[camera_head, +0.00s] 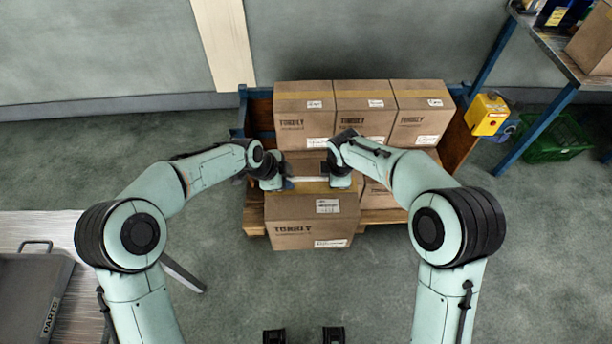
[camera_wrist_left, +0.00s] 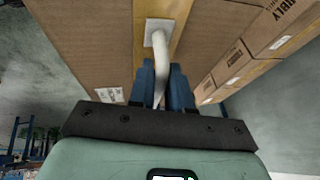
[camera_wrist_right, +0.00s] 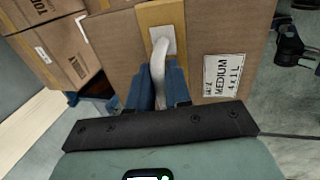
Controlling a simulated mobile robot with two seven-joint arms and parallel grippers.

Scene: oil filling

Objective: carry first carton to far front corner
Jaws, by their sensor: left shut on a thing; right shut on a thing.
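A brown carton (camera_head: 310,232) with a tan tape band hangs or rests between my two grippers at the front left of the pallet (camera_head: 256,216). My left gripper (camera_head: 277,182) is shut on the white handle on its left side; in the left wrist view the blue fingers (camera_wrist_left: 164,85) close around that handle (camera_wrist_left: 160,58). My right gripper (camera_head: 338,178) is shut on the opposite handle (camera_wrist_right: 160,58), beside a "MEDIUM" label (camera_wrist_right: 222,78). The carton overlaps the pallet's front edge; its gap below cannot be told.
Several cartons (camera_head: 365,105) stand in a back row on the pallet, with another (camera_head: 376,196) at front right, partly hidden by my right arm. A yellow box (camera_head: 486,114), green crate (camera_head: 550,140) and blue-legged table (camera_head: 545,125) are right. A grey parts tray (camera_head: 30,295) is lower left. Front floor is clear.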

